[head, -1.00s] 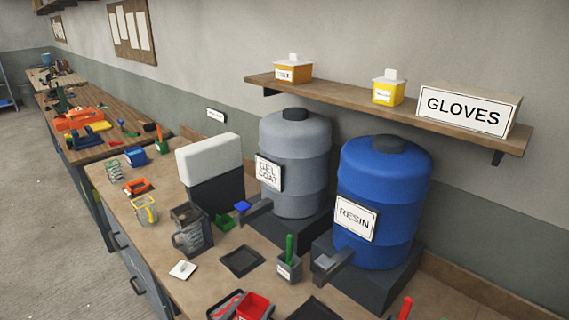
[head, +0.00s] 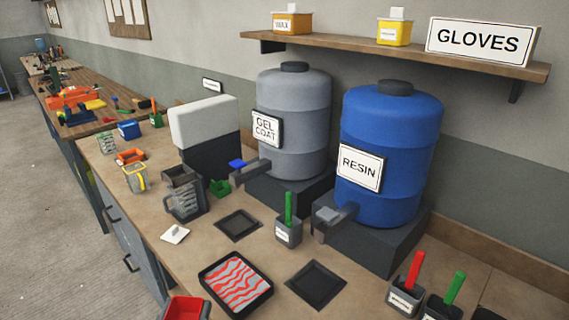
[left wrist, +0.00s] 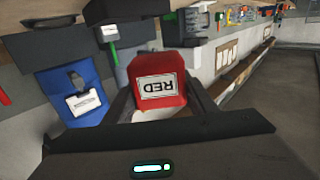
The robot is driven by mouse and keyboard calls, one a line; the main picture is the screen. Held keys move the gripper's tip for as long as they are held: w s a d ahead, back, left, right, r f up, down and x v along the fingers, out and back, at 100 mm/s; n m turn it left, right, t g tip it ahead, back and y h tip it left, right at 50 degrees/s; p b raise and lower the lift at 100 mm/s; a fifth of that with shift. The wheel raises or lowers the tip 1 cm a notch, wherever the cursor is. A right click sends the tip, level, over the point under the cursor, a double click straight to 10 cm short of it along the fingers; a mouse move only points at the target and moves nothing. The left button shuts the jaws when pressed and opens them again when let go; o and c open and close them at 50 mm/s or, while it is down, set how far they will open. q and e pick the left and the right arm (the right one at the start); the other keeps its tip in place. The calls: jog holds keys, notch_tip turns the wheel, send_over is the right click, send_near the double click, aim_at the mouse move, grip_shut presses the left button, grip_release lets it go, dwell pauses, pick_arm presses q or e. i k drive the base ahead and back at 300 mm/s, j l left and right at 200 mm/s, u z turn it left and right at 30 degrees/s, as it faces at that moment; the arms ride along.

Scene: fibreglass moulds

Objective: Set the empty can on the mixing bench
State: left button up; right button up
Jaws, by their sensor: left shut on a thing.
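The can in my left gripper is red, with a white label reading RED (left wrist: 160,88). In the left wrist view it sits between the two dark fingers of my left gripper (left wrist: 161,100), which is shut on it. In the head view the can (head: 185,309) shows at the bottom edge, cut off by the frame, with its open top up. The near bench (head: 190,262) has a brown top over grey cabinets and carries the drums and tools. Whether it touches the bench cannot be told. My right gripper is not in view.
A black tray with red and grey stripes (head: 210,292) lies right of the can. Dark square pads (head: 316,285) and (head: 238,224) lie on the bench. A blue RESIN drum (head: 390,150) and grey GEL COAT drum (head: 295,120) stand behind. Several cups hold coloured sticks.

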aim_at(200, 254)
jog(key=i+j+z, duration=0.2)
jog(key=j+z, duration=0.2)
jog(key=j, duration=0.55)
jog(key=j+z, duration=0.45)
jog(key=j, duration=0.5)
